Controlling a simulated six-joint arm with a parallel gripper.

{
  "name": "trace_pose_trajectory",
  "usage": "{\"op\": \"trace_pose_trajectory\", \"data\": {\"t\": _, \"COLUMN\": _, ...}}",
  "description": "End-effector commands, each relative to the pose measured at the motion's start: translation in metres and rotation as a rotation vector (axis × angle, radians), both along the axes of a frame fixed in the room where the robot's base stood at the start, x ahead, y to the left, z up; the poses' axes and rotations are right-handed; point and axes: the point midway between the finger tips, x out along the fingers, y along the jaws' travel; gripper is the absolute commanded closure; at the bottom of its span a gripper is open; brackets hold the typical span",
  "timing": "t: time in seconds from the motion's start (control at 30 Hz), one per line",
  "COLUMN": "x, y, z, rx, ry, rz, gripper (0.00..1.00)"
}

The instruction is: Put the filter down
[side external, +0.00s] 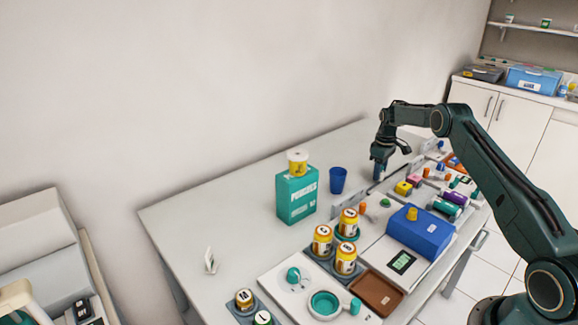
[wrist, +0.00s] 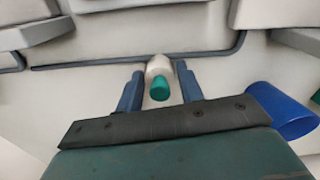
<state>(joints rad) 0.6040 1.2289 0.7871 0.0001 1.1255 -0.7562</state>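My gripper (wrist: 160,72) points down with its two blue fingers on either side of a small white piece with a green end (wrist: 159,86), which I take to be the filter. In the side view my gripper (side external: 378,177) is low over the far part of the table (side external: 180,226). The filter is too small to make out there, and its height above the table is hard to judge.
A blue cup (side external: 338,180) stands near my gripper and also shows in the wrist view (wrist: 285,110). A teal box (side external: 296,194) with a yellow-and-white jar (side external: 297,162) on it is further left. Coloured items and a blue box (side external: 420,232) crowd the right. The table's left is mostly clear.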

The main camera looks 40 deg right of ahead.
Motion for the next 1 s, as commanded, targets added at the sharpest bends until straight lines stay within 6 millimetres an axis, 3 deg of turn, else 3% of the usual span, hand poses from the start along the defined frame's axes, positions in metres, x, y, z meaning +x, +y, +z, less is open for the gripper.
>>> {"op": "trace_pose_trajectory", "data": {"t": 0.07, "x": 0.0, "y": 0.0, "z": 0.0, "rx": 0.0, "ry": 0.0, "rz": 0.0, "gripper": 0.48}}
{"op": "trace_pose_trajectory", "data": {"t": 0.57, "x": 0.0, "y": 0.0, "z": 0.009, "rx": -0.001, "ry": -0.001, "rz": 0.0, "gripper": 0.48}}
{"op": "trace_pose_trajectory", "data": {"t": 0.77, "x": 0.0, "y": 0.0, "z": 0.03, "rx": -0.002, "ry": -0.002, "rz": 0.0, "gripper": 0.48}}
{"op": "trace_pose_trajectory", "data": {"t": 1.0, "x": 0.001, "y": -0.001, "z": 0.068, "rx": -0.002, "ry": -0.002, "rz": 0.0, "gripper": 0.48}}
